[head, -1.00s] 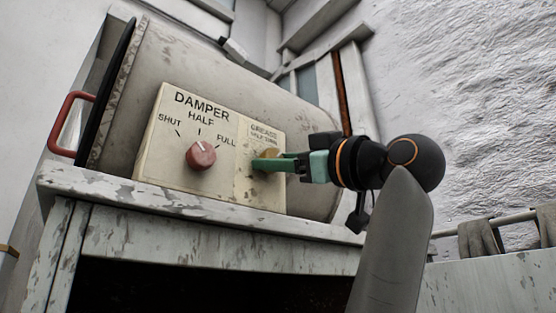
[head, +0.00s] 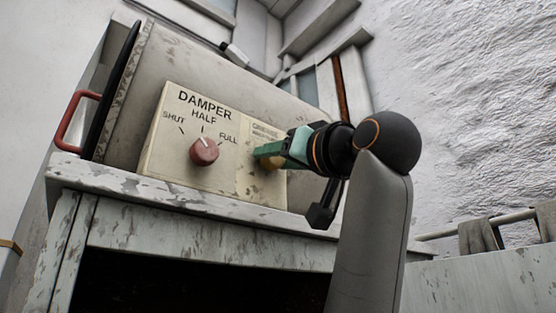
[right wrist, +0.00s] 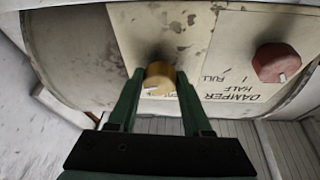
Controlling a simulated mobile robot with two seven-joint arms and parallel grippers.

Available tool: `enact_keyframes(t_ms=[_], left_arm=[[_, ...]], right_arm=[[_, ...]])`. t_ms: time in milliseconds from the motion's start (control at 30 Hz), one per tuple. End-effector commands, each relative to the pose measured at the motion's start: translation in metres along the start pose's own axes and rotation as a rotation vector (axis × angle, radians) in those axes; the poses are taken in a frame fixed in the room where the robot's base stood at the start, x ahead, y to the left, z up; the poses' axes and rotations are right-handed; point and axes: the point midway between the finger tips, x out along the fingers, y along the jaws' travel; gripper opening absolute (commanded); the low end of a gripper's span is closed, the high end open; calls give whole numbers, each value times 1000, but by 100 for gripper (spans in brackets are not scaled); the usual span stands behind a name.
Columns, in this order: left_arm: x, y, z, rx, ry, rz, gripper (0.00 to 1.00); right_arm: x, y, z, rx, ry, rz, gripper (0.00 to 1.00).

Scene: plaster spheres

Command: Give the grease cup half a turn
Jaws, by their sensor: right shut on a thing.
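The grease cup is a small brass knob (right wrist: 160,79) on the right part of the cream panel (head: 160,160), under a "GREASE" label. In the head view only part of the cup (head: 273,163) shows, behind my right gripper (head: 268,151). My right gripper has green fingers and is shut on the grease cup. The right wrist view shows the two fingers (right wrist: 160,88) on either side of the cup, with the panel lettering upside down there. My left gripper is not in view.
A red damper knob (head: 204,151) sits on the panel just left of the cup. The panel stands on a worn white ledge (head: 200,196) before a large grey drum. A red handle (head: 72,122) is at far left. Cloths (head: 478,238) hang on a rail at right.

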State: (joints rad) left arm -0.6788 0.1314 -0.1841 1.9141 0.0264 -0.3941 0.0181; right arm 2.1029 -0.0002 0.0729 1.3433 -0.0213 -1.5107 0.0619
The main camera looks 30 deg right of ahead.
Motion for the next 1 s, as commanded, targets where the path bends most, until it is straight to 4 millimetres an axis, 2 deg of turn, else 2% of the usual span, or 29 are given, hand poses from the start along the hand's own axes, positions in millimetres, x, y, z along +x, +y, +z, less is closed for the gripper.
enact_keyframes(t_ms=[667, 1000], left_arm=[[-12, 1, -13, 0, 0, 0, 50], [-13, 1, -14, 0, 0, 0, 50]], right_arm=[[1, -4, -5, 599, -21, 232, 0], [0, -5, -5, 899, -34, 350, 0]])
